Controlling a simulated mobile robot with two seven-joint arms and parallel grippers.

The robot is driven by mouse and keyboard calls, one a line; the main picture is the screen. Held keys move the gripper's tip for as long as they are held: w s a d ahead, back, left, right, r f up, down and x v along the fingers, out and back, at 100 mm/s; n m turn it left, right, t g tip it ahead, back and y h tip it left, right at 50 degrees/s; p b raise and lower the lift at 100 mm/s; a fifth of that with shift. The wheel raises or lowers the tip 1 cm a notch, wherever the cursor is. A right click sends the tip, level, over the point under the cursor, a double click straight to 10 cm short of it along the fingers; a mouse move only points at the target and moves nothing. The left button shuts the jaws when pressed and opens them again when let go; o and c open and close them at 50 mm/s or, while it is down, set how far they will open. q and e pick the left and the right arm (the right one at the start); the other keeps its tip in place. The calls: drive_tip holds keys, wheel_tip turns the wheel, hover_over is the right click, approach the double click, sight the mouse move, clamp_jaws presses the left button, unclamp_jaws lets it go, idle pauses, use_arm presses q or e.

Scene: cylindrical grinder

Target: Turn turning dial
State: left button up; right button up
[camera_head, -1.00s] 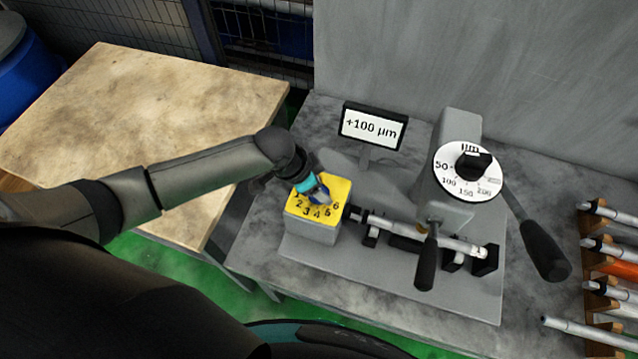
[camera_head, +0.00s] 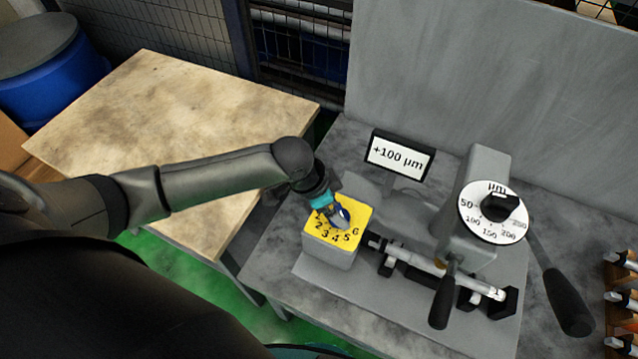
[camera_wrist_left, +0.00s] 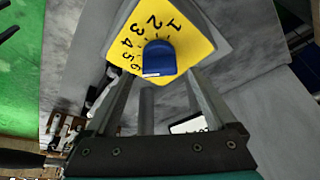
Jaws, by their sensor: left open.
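The turning dial is a blue knob (camera_wrist_left: 159,58) on a yellow plate (camera_wrist_left: 185,50) numbered 1 to 6, on top of a grey box (camera_head: 330,251). In the head view my left gripper (camera_head: 340,219) is over the plate, reaching down from the left and partly hiding the knob and numbers. In the left wrist view its two fingers (camera_wrist_left: 160,78) are open and apart, with the knob between and just beyond them. I cannot tell whether they touch it, nor which number it points to. My right gripper is not in view.
A display (camera_head: 398,157) reading +100 µm stands behind the plate. To the right are a grey machine with a white µm dial (camera_head: 480,222) and black-handled levers (camera_head: 568,303). A rack with shafts (camera_head: 622,296) is at the right edge. The wooden table (camera_head: 170,130) is bare.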

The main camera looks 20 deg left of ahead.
use_arm(q)
drive_tip(key=v, duration=1.1)
drive_tip(key=shift+r+p, duration=0.35)
drive_tip(key=shift+s, duration=0.15)
